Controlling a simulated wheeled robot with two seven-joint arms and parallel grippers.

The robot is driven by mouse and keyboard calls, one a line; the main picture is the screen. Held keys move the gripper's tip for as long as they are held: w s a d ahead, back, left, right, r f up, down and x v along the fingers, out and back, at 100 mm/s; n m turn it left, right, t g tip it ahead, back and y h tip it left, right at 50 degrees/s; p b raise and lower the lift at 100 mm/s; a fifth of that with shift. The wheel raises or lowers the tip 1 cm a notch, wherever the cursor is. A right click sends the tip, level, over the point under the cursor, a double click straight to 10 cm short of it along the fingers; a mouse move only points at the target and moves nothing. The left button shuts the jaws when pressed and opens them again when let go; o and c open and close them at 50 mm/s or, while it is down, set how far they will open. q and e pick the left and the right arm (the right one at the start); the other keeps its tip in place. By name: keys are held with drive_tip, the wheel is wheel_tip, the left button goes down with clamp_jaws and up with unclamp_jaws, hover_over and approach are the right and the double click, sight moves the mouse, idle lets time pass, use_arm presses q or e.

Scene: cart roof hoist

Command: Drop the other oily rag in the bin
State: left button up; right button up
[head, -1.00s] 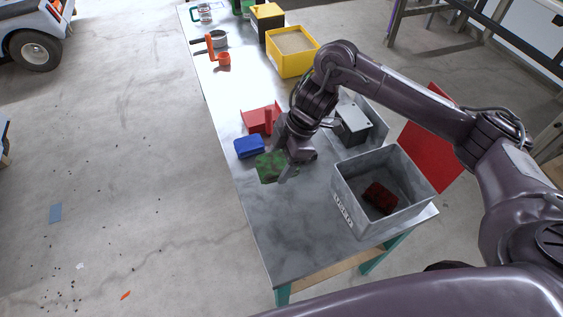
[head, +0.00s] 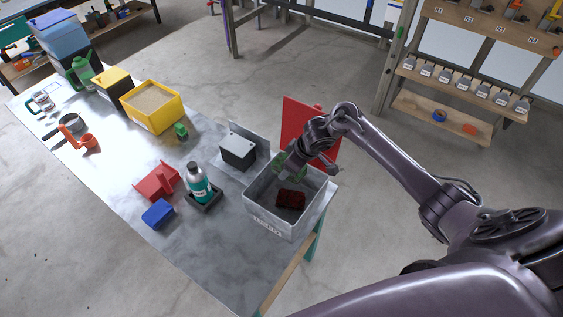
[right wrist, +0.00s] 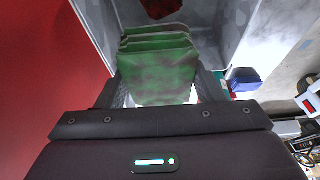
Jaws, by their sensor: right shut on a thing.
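The bin is an open grey box (head: 262,221) with a label on its front, at the near right end of the table. A dark red rag (head: 290,199) lies on its floor and shows in part at the top of the right wrist view (right wrist: 162,7). My right gripper (head: 290,168) is over the bin's back part, shut on a green, brown-stained rag (right wrist: 160,72). In the head view the gripper partly hides this green rag (head: 279,160). The rag's exact height against the rim is hard to tell. My left gripper is not in view.
A red panel (head: 296,118) stands right behind the bin. Left of the bin are a bottle in a black tray (head: 203,203), a grey box (head: 238,152), a red holder (head: 157,182) and a blue block (head: 158,214). The near tabletop (head: 215,255) is clear.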

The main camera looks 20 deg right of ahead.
drive_tip(key=shift+d+f, duration=0.1)
drive_tip(key=shift+f, duration=0.3)
wheel_tip(320, 180, down, 5)
drive_tip(key=b, duration=0.5)
drive_tip(key=shift+f+b, duration=0.15)
drive_tip(key=shift+b, duration=0.25)
drive_tip(key=o, duration=1.1)
drive_tip(key=shift+c, duration=0.2)
drive_tip(key=v, duration=0.8)
drive_tip(key=shift+f, duration=0.1)
